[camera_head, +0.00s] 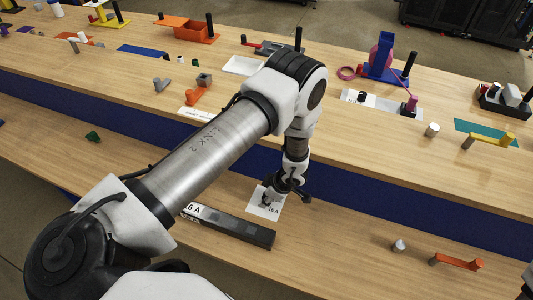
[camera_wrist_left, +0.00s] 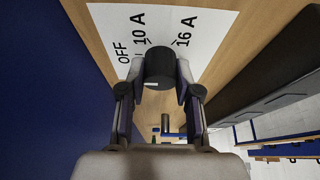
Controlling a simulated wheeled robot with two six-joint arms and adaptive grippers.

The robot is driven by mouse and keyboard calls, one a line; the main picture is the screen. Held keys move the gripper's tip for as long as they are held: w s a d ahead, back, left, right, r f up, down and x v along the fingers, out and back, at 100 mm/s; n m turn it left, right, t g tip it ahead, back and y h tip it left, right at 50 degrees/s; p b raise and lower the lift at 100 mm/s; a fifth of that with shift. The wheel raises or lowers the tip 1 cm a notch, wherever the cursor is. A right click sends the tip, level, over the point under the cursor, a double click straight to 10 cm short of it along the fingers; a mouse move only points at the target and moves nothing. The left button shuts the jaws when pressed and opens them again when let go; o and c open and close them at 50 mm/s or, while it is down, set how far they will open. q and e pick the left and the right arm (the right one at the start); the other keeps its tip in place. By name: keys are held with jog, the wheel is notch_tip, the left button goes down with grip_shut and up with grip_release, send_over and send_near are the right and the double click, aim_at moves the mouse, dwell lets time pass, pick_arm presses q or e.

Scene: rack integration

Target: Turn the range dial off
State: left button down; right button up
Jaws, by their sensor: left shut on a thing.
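The range dial (camera_wrist_left: 160,62) is a black round knob with a short white mark on its near side in the left wrist view. It stands on a white label plate (camera_wrist_left: 205,22) printed OFF, 10 A and 16 A; the plate also shows in the head view (camera_head: 257,210). My left gripper (camera_wrist_left: 158,72) has one finger on each side of the dial and is shut on it. In the head view my left gripper (camera_head: 271,196) reaches down over the plate and mostly hides the dial. Which label the dial points to is unclear. My right gripper is not in view.
A long dark box (camera_head: 235,228) with a white label lies close beside the plate. A blue panel (camera_head: 400,200) rises behind, below an upper bench with several fixtures.

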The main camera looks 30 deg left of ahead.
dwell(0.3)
pick_arm(q)
jog(key=c, duration=0.8)
grip_release()
jog(key=shift+r, duration=0.1)
jog(key=v, duration=1.1)
jog(key=shift+w+d+r, duration=0.15)
jog(key=shift+d+r, duration=0.15)
jog(key=shift+r, duration=0.05)
jog(key=shift+f, duration=0.1)
